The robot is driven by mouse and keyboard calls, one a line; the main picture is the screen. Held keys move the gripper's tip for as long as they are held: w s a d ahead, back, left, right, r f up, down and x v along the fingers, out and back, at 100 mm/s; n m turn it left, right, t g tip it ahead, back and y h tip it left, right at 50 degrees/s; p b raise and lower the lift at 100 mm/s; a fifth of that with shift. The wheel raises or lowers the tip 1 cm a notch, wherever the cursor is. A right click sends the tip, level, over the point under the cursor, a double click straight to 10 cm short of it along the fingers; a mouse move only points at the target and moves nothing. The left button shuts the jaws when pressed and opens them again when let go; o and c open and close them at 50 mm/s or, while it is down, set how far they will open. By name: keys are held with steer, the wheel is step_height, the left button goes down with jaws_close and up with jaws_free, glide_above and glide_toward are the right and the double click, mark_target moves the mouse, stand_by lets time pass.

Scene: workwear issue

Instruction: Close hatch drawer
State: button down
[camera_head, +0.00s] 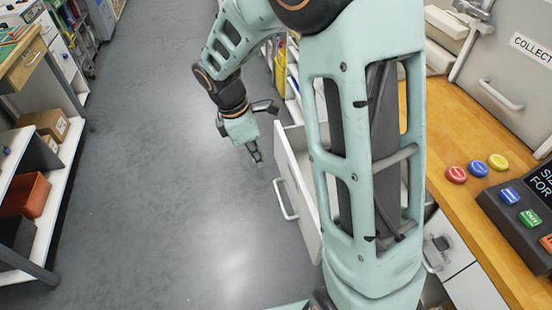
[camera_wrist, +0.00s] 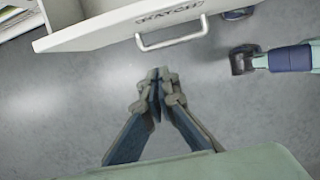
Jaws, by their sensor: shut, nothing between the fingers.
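The hatch drawer (camera_head: 301,195) is a white drawer that stands pulled out from under the wooden counter, partly hidden behind my arm. Its bar handle (camera_head: 284,200) faces the open floor. In the wrist view the drawer front (camera_wrist: 110,30) crosses the top, with dark lettering and the handle (camera_wrist: 172,40) showing. My gripper (camera_head: 257,158) is shut and empty. It is over the floor, out in front of the drawer. In the wrist view its closed fingertips (camera_wrist: 158,76) appear apart from the handle.
The wooden counter (camera_head: 465,220) on the right holds red, blue and yellow buttons and a dark keypad (camera_head: 525,205). A shelf with an orange bin (camera_head: 27,194) and cardboard boxes (camera_head: 45,124) stands at left. The grey floor (camera_head: 150,200) between is clear.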

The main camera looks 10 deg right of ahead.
glide_toward(284, 178)
steer(key=s+f, duration=0.1)
steer(key=s, duration=0.1)
steer(key=s+f+b, duration=0.1)
steer(key=s+f, duration=0.1)
steer(key=shift+s+d+f, duration=0.1)
steer(key=shift+d+f, duration=0.15)
steer(key=shift+d, duration=0.15)
steer(key=shift+d, duration=0.1)
steer(key=d+p, duration=0.3)
steer(key=d, duration=0.7)
steer(key=d+p, duration=0.3)
steer(key=d, duration=0.7)
steer(key=w+d+p, duration=0.1)
steer(key=d+p, duration=0.2)
steer(key=d, duration=0.8)
steer(key=shift+d, duration=0.1)
steer(key=shift+d+r, duration=0.1)
steer(key=shift+d, duration=0.15)
steer(key=shift+d, duration=0.1)
steer(key=shift+w, duration=0.1)
